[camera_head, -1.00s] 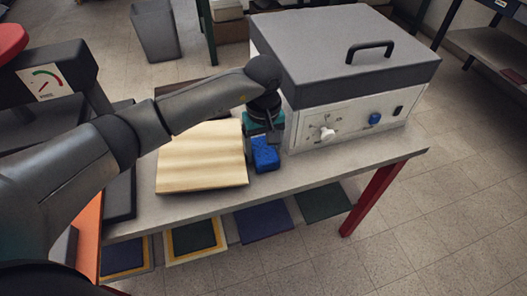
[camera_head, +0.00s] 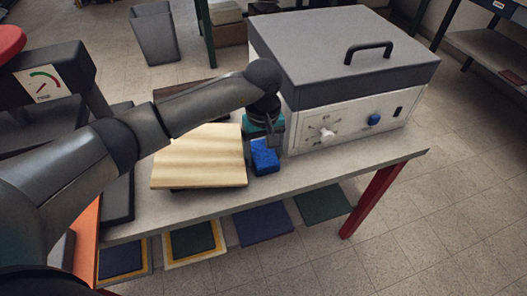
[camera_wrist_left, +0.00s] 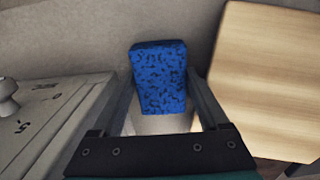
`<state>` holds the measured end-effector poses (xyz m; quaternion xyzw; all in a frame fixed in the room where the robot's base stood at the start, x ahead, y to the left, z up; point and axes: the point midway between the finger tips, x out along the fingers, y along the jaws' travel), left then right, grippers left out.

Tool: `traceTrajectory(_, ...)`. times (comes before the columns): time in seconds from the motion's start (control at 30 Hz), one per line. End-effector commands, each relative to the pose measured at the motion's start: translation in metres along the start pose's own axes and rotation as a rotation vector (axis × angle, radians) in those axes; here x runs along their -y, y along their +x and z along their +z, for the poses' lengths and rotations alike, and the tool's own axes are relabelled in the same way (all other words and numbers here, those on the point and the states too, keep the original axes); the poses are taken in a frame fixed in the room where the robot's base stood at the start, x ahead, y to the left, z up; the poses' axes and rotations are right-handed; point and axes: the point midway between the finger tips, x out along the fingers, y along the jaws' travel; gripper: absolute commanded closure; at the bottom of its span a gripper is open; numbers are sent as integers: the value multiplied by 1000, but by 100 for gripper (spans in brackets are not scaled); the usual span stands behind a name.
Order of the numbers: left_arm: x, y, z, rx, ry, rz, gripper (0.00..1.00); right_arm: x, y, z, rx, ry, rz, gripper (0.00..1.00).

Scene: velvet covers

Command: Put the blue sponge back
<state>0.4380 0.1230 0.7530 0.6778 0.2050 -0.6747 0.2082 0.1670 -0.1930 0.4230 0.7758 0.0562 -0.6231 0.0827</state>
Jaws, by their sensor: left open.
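The blue sponge (camera_head: 265,157) stands on the grey bench, between a pale wooden board and a white machine. My left gripper (camera_head: 271,132) is over it, pointing down. In the left wrist view the dark-speckled sponge (camera_wrist_left: 160,76) shows between the two spread fingers of my left gripper (camera_wrist_left: 160,88), with gaps on both sides. A pale rounded thing (camera_wrist_left: 160,124) shows just below the sponge there; I cannot tell what it is. My right gripper is not in view.
The wooden board (camera_head: 200,158) lies close left of the sponge, with a dark edge beneath it. The white machine with grey lid (camera_head: 345,60) stands close right, its knob (camera_head: 327,135) facing the bench front. The bench's front right (camera_head: 340,165) is clear.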

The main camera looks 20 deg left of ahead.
Motion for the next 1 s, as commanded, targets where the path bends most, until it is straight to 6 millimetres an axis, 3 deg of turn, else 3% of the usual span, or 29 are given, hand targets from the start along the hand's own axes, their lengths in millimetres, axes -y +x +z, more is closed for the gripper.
traceTrajectory(0.3,5,3,2,8,-4,-17,14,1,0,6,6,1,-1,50)
traceTrajectory(0.4,6,0,2,9,-4,-18,14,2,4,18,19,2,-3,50)
traceTrajectory(1.0,2,-100,0,2,-2,-7,14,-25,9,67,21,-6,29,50)
